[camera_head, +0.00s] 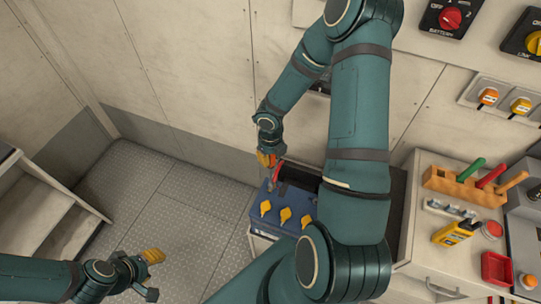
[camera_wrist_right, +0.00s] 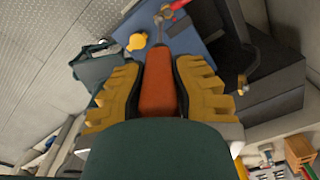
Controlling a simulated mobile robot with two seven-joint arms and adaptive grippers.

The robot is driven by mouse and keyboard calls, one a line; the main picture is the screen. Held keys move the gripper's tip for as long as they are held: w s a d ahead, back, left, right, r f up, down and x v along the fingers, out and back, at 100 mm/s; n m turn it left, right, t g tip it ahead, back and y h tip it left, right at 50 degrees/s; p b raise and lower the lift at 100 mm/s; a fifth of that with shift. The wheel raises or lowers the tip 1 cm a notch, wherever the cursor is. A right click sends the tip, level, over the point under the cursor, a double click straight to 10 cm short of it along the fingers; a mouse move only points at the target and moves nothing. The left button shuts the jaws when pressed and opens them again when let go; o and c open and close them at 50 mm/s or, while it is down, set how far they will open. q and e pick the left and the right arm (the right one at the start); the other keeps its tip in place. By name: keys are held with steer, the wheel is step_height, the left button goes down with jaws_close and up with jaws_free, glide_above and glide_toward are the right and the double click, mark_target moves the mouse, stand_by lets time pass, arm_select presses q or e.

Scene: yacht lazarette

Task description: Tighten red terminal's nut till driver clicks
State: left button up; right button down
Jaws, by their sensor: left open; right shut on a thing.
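My right gripper (camera_wrist_right: 157,82) is shut on the orange-red handle (camera_wrist_right: 158,85) of a driver. Its thin shaft (camera_wrist_right: 159,33) runs toward a metal fitting (camera_wrist_right: 164,13) on the blue battery (camera_wrist_right: 192,42), beside a red piece (camera_wrist_right: 178,4). I cannot tell whether the tip is seated on the nut. In the head view the battery (camera_head: 258,228) has several yellow caps (camera_head: 285,215), and my right gripper (camera_head: 267,158) is above its back, by a red piece (camera_head: 276,173). My left gripper (camera_head: 152,256) is open and empty over the floor, left of the battery.
A counter (camera_head: 415,258) at right holds a wooden rack (camera_head: 459,187) with several coloured handles, a yellow meter (camera_head: 456,232) and a red bin (camera_head: 496,268). Switches (camera_head: 451,18) are on the back wall. Steps (camera_head: 45,215) stand at left. The metal floor (camera_head: 165,205) between is clear.

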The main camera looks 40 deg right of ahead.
steer(key=shift+f+b, duration=0.35)
steer(key=shift+f, duration=0.15)
steer(key=m+b, duration=0.2)
steer(key=m, duration=0.2)
steer(key=shift+f+m, duration=0.1)
steer(key=shift+m, duration=0.3)
steer(key=m+b, duration=0.1)
steer(key=m, duration=0.3)
steer(key=shift+m+b, duration=0.4)
steer(key=m+b, duration=0.1)
steer(key=m, duration=0.2)
steer(key=m+b, duration=0.4)
steer(key=m, duration=0.4)
steer(key=shift+m, duration=0.3)
steer(key=shift+r, duration=0.25)
